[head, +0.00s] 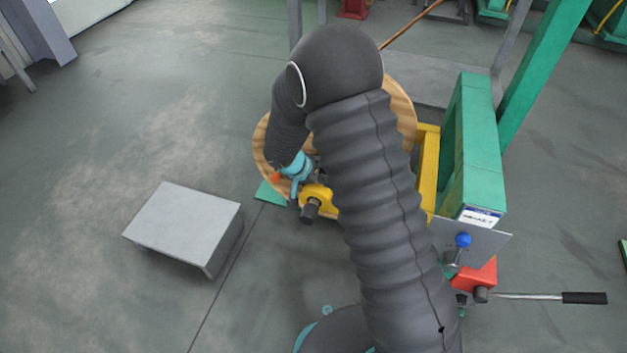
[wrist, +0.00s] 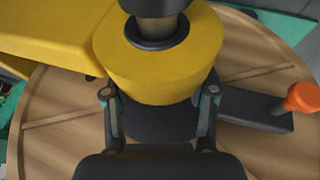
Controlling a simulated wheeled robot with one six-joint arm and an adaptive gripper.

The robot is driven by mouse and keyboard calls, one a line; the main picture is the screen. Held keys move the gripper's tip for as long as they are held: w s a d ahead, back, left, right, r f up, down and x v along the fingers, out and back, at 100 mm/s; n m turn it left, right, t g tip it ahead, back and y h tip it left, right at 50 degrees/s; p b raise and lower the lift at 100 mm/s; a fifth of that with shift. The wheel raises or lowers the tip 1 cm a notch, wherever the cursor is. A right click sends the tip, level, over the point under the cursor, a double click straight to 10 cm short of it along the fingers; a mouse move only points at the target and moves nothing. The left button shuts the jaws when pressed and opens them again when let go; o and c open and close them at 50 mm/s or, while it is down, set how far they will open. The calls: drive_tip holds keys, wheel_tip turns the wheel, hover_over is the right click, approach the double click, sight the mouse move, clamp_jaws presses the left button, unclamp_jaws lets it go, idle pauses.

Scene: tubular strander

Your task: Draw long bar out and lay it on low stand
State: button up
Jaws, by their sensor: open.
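A dark round shaft end (wrist: 158,28) sticks out of the yellow hub (wrist: 150,65) in the wrist view; it looks like the end of the long bar. In the head view this end (head: 308,212) shows at the yellow arm's hub, in front of the wooden reel (head: 402,105). The rest of the bar is hidden. My gripper (wrist: 160,94) is open, its two fingers apart at either side of the hub's lower edge. Contact cannot be told. The low stand is probably the grey box-like bench (head: 185,225) on the floor at left, with a bare top.
A dark lever with an orange knob (wrist: 301,98) lies beside the hub. The green frame post (head: 472,150) stands right of the reel. A plate with a blue knob (head: 463,240) and a long-handled lever (head: 550,297) are at lower right. Floor around the bench is clear.

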drive_tip(key=shift+w+d+f, duration=0.1)
drive_tip(key=shift+d+f, duration=0.05)
drive_tip(key=shift+f, duration=0.25)
clamp_jaws()
idle(0.4)
